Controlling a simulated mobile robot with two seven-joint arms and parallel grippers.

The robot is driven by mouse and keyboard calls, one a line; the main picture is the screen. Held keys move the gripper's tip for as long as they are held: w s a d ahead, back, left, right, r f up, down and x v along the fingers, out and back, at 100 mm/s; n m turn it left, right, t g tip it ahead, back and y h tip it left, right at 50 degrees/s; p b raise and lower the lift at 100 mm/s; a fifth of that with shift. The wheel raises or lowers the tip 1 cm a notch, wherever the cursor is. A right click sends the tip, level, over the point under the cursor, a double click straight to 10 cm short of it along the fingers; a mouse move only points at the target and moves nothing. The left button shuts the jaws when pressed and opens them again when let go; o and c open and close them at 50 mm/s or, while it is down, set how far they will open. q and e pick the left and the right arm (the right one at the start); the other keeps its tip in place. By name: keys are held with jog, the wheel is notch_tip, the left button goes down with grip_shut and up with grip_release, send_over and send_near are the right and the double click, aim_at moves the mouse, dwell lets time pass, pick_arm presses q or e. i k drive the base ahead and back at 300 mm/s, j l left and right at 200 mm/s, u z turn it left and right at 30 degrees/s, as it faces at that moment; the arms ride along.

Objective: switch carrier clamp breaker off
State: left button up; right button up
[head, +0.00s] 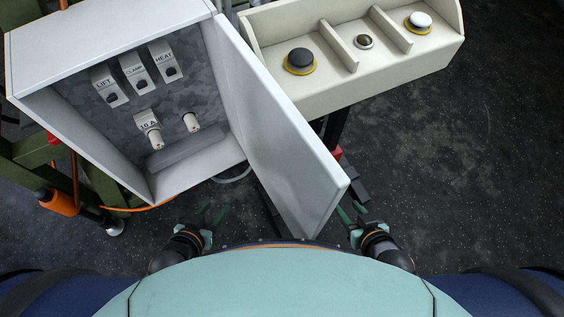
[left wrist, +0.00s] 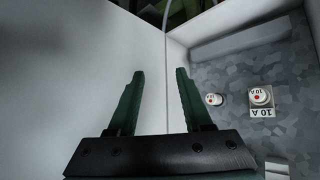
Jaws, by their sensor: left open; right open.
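The clamp breaker (head: 139,75) is the middle one of three labelled switches inside the open white cabinet (head: 112,23). The LIFT breaker (head: 110,91) is to its left and the HEAT breaker (head: 168,64) to its right. Each has a dark toggle. My left gripper (head: 211,214) is open and empty, below the cabinet's front opening. In the left wrist view its two green fingers (left wrist: 158,92) are apart, with the cabinet interior ahead. My right gripper (head: 350,213) is open and empty, beside the lower corner of the cabinet door.
The cabinet door (head: 275,130) stands open between my grippers. A button panel (head: 375,77) stands at the back right. Dark floor (head: 460,170) at the right is clear.

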aim_at(142, 83)
jog(key=l+u, duration=0.35)
jog(key=k+l+u, duration=0.1)
jog(key=l+u, duration=0.3)
jog(key=k+l+u, duration=0.15)
jog(key=l+u, duration=0.2)
jog(key=l, duration=0.2)
jog(key=k+l+u, duration=0.15)
jog(key=l+u, duration=0.25)
